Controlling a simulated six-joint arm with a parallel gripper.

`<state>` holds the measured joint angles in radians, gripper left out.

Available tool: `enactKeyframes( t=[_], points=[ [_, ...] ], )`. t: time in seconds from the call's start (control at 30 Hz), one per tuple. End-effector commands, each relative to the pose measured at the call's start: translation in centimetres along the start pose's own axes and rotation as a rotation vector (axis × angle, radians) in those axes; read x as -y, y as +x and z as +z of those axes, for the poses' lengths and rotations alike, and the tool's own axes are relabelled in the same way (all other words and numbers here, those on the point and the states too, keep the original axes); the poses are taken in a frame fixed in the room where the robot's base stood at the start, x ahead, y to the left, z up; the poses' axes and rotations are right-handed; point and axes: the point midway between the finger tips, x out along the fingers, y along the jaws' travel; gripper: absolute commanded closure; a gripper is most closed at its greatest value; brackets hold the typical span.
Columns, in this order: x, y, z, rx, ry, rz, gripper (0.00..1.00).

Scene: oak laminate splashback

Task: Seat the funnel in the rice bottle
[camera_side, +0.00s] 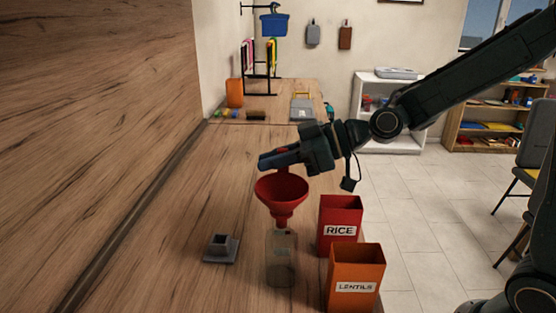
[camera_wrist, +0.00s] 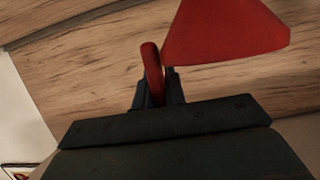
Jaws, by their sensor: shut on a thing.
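The red funnel (camera_side: 282,190) hangs upright, wide end up, over a clear bottle (camera_side: 282,262) on the worktop. Its spout meets the bottle's mouth in the side view; I cannot tell whether the spout is inside or just above it. My gripper (camera_side: 268,161) is above the funnel, reaching in from the right, and is shut on the funnel's handle. In the wrist view the red handle (camera_wrist: 152,66) sits between the fingers (camera_wrist: 158,88), with the funnel's cone (camera_wrist: 228,35) beside it. The bottle does not show in the wrist view.
A red box marked RICE (camera_side: 340,214) and an orange box marked LENTILS (camera_side: 355,268) stand right of the bottle by the worktop's edge. A grey square holder (camera_side: 221,249) lies to its left. The wooden splashback (camera_side: 90,110) bounds the left. The worktop behind is mostly clear.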

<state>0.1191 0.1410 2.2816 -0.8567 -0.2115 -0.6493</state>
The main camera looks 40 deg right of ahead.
Motion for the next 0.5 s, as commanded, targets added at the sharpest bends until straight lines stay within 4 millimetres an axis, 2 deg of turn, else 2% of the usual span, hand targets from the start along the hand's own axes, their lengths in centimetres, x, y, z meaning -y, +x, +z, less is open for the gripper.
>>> enactKeyframes(
  t=[0.5],
  points=[
    [-0.02,0.30,0.78,0.000,0.000,0.000,1.00]
  ],
)
